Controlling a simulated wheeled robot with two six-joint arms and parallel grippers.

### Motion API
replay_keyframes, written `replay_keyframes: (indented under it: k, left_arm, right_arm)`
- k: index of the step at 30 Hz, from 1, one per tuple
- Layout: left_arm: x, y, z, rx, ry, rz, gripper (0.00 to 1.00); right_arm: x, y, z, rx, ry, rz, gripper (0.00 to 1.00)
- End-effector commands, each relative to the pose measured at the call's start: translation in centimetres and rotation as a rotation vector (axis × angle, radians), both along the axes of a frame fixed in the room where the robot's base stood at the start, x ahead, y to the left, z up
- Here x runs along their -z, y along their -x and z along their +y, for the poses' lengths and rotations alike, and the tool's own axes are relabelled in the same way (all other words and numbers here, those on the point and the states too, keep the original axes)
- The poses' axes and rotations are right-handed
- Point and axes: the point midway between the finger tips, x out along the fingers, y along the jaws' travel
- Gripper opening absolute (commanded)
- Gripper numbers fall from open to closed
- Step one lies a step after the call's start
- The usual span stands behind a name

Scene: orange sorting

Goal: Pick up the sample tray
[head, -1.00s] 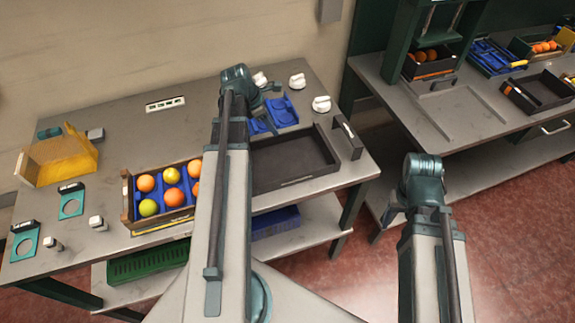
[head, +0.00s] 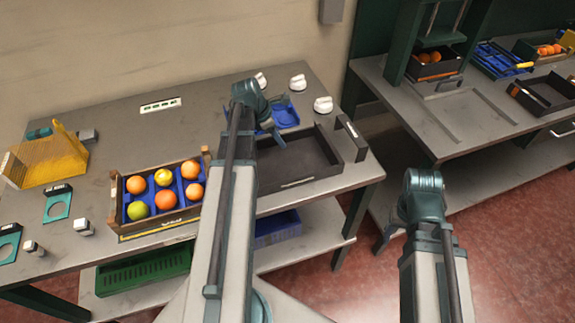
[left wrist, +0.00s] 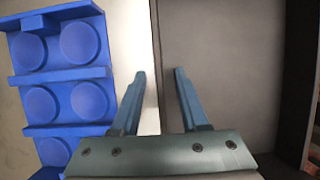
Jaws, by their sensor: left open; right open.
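No single tray is clearly marked as the sample tray. A small blue tray with round wells (head: 288,116) lies at the back right of the near table and shows at the left of the left wrist view (left wrist: 62,80). A black tray (head: 300,184) lies in front of it; its dark interior fills the right of the left wrist view (left wrist: 235,70). My left gripper (head: 271,120) is open and empty above the edge between them; both fingers (left wrist: 160,75) show apart. My left arm hides part of both trays. My right gripper (head: 425,190) is open, right of the table, fingers mostly hidden.
A wooden crate (head: 160,231) of orange, yellow and green fruit stands left of my left arm. A yellow bin (head: 45,160) is further left. White knobs (head: 298,82) stand behind the blue tray. A second bench (head: 450,115) with crates is at right.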

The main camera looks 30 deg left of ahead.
Motion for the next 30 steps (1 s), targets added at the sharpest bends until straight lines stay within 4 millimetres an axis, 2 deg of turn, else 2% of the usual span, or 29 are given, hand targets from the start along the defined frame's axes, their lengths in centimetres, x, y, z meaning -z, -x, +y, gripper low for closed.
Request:
replay_keyframes:
  k: [5, 12, 30]
  left_arm:
    - [-0.12, 0.0, -0.01, 0.0, 0.0, 0.0, 0.45]
    - [-0.12, 0.0, -0.01, 0.0, 0.0, 0.0, 0.01]
    - [-0.12, 0.0, 0.0, 0.0, 0.0, 0.0, 0.0]
  right_arm:
    - [-0.12, 0.0, 0.0, 0.0, 0.0, 0.0, 0.65]
    - [-0.12, 0.0, 0.0, 0.0, 0.0, 0.0, 0.65]
    - [-0.12, 0.0, 0.0, 0.0, 0.0, 0.0, 0.65]
